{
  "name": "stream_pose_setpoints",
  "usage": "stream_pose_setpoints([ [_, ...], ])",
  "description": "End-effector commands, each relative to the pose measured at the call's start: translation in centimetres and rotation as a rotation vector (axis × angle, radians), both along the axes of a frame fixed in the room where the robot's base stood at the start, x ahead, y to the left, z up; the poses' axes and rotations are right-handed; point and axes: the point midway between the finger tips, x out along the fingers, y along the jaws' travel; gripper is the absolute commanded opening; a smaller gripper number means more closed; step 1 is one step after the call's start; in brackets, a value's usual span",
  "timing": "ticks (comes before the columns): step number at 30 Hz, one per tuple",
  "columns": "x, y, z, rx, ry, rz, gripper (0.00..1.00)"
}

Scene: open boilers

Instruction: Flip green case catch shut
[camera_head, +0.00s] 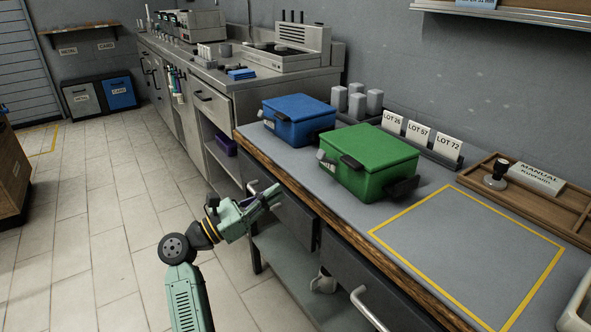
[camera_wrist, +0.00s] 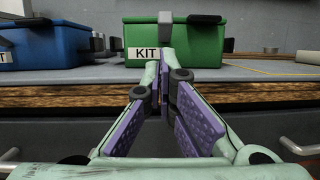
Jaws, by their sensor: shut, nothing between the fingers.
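The green case (camera_head: 369,160) sits on the grey worktop with its lid down. Dark handles show at its sides, and a dark piece (camera_head: 352,162) shows on its front top edge. In the wrist view the green case (camera_wrist: 196,46) is straight ahead, with a KIT label and a grey catch (camera_wrist: 166,31) at its front centre. I cannot tell whether the catch is fastened. My gripper (camera_head: 272,190) is shut and empty, in front of the worktop edge and apart from the case. In the wrist view its purple-padded fingers (camera_wrist: 166,76) meet below the catch.
A blue case (camera_head: 298,121) stands left of the green one. LOT cards (camera_head: 419,132) and grey blocks stand behind. A yellow-outlined area (camera_head: 470,255) on the right is bare. A wooden tray (camera_head: 520,190) lies at the back right. Drawer handles stick out below the worktop.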

Motion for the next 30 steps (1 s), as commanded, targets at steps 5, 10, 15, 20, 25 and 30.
stream_pose_setpoints([
  [5,0.0,0.0,0.1,-0.001,0.0,0.001,0.0],
  [10,0.3,-0.5,0.4,-0.002,0.0,0.0,0.0],
  [15,1.5,-2.7,1.3,-0.001,0.0,-0.003,0.0],
  [20,3.0,-5.1,2.3,-0.003,-0.001,-0.002,0.0],
  [25,4.3,-7.1,2.9,-0.002,0.0,-0.001,0.0],
  [30,4.9,-8.0,3.1,-0.002,0.0,0.001,0.0],
])
